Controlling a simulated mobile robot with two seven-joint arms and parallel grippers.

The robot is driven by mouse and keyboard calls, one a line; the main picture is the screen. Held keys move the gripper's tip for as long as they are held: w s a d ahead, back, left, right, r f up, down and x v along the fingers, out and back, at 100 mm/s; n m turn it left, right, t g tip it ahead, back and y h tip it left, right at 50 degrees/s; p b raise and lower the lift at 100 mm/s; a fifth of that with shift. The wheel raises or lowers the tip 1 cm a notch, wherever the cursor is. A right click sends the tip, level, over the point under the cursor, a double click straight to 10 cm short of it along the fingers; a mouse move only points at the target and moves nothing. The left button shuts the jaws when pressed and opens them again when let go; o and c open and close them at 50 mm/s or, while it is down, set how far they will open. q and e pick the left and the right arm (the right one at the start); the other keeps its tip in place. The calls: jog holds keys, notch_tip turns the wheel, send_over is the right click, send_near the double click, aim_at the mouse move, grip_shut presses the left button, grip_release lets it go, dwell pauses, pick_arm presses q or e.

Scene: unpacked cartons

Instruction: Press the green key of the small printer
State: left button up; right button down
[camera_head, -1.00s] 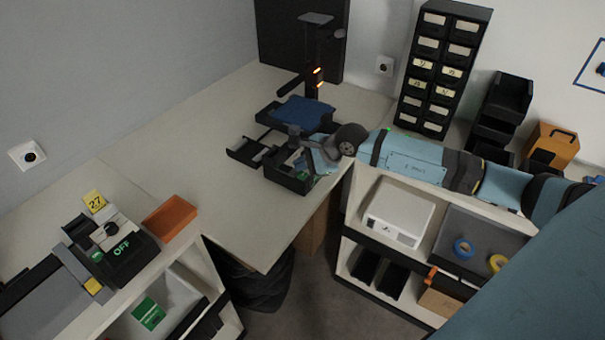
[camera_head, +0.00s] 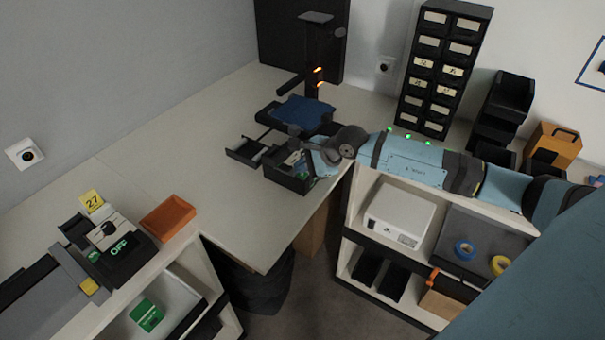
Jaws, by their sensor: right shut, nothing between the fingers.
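A small black box-like device (camera_head: 283,178) stands at the front right edge of the long table, with light and green bits on its top; I take it for the small printer. My right gripper (camera_head: 303,162) reaches in from the right and is shut and empty, its tips low over or on this device. The gripper and wrist cover much of its top, so I cannot make out the green key or tell whether the tips touch it. My left gripper is not in view.
A black tray (camera_head: 245,152) lies left of the device, and a stand with a blue pad (camera_head: 303,112) is behind it. A drawer tower (camera_head: 440,70) rises at the back right. An orange bin (camera_head: 168,217) and an "OFF" unit (camera_head: 125,255) are at left. The table's middle is clear.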

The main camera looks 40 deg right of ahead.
aim_at(303, 175)
jog(key=shift+f+b, duration=0.35)
jog(key=shift+b, duration=0.05)
jog(key=shift+r, duration=0.1)
dwell(0.5)
jog(key=shift+r+p, duration=0.35)
jog(key=shift+r, duration=0.5)
jog(key=shift+r+p, duration=1)
jog(key=shift+r, duration=1.5)
